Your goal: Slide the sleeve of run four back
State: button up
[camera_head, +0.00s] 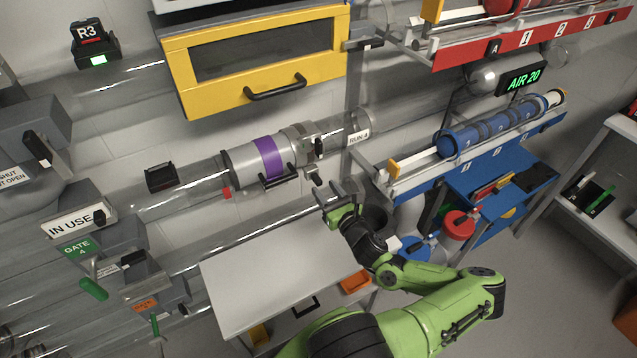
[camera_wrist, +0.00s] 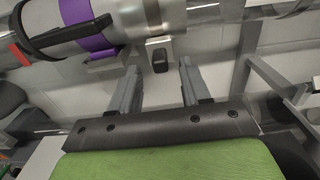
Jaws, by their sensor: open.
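The sleeve of run four (camera_head: 262,160) is a grey cylinder with a purple band, on a clear tube beside the label RUN 4 (camera_head: 358,138). A dark bar handle (camera_head: 279,178) shows on its lower front. A metal clamp collar (camera_head: 304,140) sits at its right end. My gripper (camera_head: 335,190) is open and empty, below and to the right of the sleeve, apart from it. In the wrist view, the gripper fingers (camera_wrist: 160,84) point up toward the wall, and the sleeve (camera_wrist: 62,30) with its purple band lies at the upper left.
A white table (camera_head: 270,275) stands below the tube. A yellow cabinet (camera_head: 255,60) hangs above the sleeve. A rack of blue carriers (camera_head: 490,130) is at the right. GATE 4 (camera_head: 78,248) and an IN USE sign (camera_head: 75,222) are at the left.

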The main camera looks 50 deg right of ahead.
aim_at(321, 184)
jog(key=x, duration=0.4)
jog(key=shift+w, duration=0.2)
grip_shut()
jog(key=shift+d, duration=0.1)
